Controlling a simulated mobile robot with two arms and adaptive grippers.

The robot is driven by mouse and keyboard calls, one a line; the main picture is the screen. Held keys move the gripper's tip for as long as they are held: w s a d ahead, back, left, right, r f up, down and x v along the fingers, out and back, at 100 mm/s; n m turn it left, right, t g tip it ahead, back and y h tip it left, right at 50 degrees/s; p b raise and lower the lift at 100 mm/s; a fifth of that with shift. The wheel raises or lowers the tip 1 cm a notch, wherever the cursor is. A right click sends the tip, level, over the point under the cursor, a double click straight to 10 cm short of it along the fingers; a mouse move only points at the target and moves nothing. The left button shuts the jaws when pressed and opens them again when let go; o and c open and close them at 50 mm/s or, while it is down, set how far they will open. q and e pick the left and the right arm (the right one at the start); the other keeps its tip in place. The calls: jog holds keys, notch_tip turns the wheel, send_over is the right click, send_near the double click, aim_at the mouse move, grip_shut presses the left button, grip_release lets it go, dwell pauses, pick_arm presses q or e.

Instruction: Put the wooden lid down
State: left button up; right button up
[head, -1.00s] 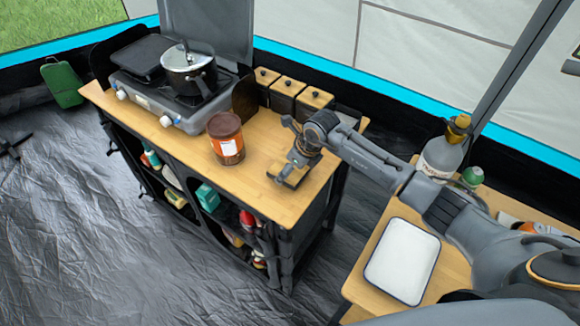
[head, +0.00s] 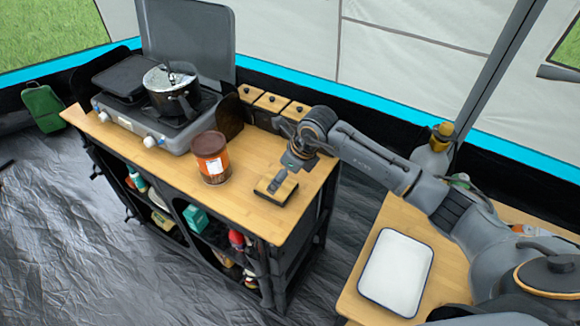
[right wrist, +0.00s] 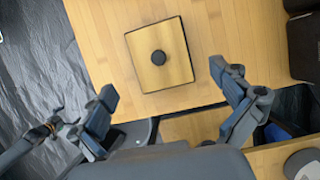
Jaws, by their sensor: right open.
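The square wooden lid (head: 276,192) with a dark edge and a round black knob lies flat on the wooden counter (head: 235,200), near its right end. In the right wrist view the lid (right wrist: 172,70) lies knob up on the bare wood. My right gripper (head: 291,163) is just above and behind it in the head view. In the right wrist view my right gripper (right wrist: 163,82) has its fingers wide apart, with nothing between them and clear of the knob. I do not see my left gripper.
A brown jar (head: 211,158) stands left of the lid. Several wooden-lidded canisters (head: 271,102) line the counter's back. A stove (head: 160,125) holds a pot (head: 171,90). A white tray (head: 396,272) lies on the right table. Counter around the lid is mostly free.

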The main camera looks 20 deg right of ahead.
jog(key=b+v, duration=0.1)
jog(key=v, duration=0.5)
jog(key=shift+s, duration=0.15)
